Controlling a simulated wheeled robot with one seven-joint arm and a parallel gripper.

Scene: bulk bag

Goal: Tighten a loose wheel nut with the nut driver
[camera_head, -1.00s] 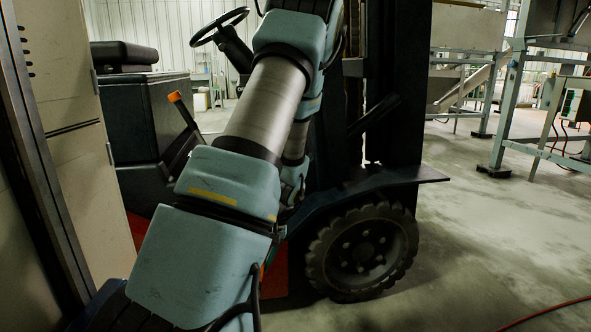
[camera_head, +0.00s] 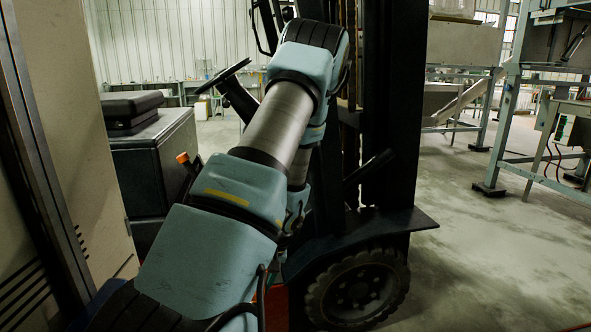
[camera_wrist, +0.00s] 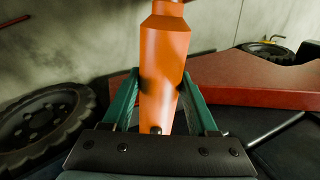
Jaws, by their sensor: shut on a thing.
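My gripper (camera_wrist: 160,78) shows in the wrist view, its two green fingers shut on the orange nut driver (camera_wrist: 163,60). The driver's far end runs out of the top of the frame. A dark wheel (camera_wrist: 40,122) with a treaded tyre and a ring of nuts lies left of the gripper in the wrist view, apart from the driver. In the head view the forklift's front wheel (camera_head: 357,291) stands at the bottom, right of my arm, with nuts around its hub. I cannot tell which nut is loose. My gripper is hidden behind my arm there.
The forklift's dark fender (camera_head: 350,240) juts over the wheel, and its black mast (camera_head: 397,110) rises above. A beige cabinet (camera_head: 70,130) stands close on the left. A metal frame (camera_head: 508,125) stands at the right. The concrete floor (camera_head: 480,250) right of the wheel is clear.

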